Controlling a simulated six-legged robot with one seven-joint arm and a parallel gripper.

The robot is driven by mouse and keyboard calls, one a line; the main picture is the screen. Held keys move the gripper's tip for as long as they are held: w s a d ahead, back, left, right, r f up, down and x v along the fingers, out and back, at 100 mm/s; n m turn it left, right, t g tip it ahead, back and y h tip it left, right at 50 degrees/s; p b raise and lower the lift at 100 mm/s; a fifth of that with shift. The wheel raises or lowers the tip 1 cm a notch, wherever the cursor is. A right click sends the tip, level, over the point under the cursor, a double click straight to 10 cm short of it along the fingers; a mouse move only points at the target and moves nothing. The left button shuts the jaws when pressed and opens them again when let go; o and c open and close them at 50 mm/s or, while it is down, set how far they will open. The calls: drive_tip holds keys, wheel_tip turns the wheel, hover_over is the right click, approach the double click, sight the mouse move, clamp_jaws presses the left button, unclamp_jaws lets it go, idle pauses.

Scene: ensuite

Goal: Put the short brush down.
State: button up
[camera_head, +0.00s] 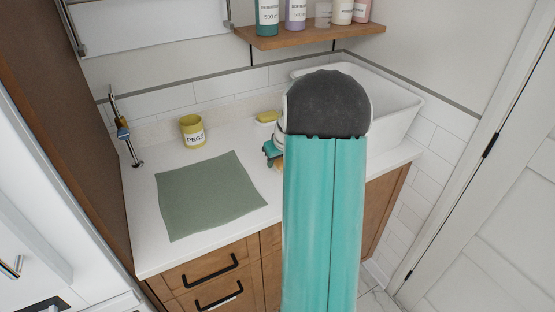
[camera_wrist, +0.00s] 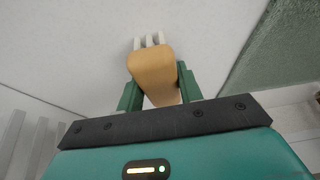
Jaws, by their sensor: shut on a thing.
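The short brush (camera_wrist: 152,68) has a tan, rounded wooden-looking body with several pale prongs or bristles at its far end. My gripper (camera_wrist: 158,82) is shut on it, one green finger on each side. In the head view my teal arm hides most of the gripper (camera_head: 271,152), and only a small tan bit of the brush (camera_head: 280,166) shows below it. The gripper is over the white counter (camera_head: 225,140), to the right of the green mat (camera_head: 210,195). I cannot tell whether the brush touches the counter.
A yellow pot marked PEGS (camera_head: 193,131) stands behind the mat. A yellow block (camera_head: 267,117) lies near the back wall. A white basin (camera_head: 395,110) is at the right, partly behind my arm. A tap-like rod (camera_head: 124,130) stands at the left. A shelf (camera_head: 310,37) holds several bottles.

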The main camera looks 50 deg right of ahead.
drive_tip(key=o, duration=0.9)
drive_tip(key=shift+s+r, duration=0.1)
drive_tip(key=shift+r, duration=0.3)
drive_tip(key=v, duration=1.1)
drive_tip(key=shift+r, duration=0.2)
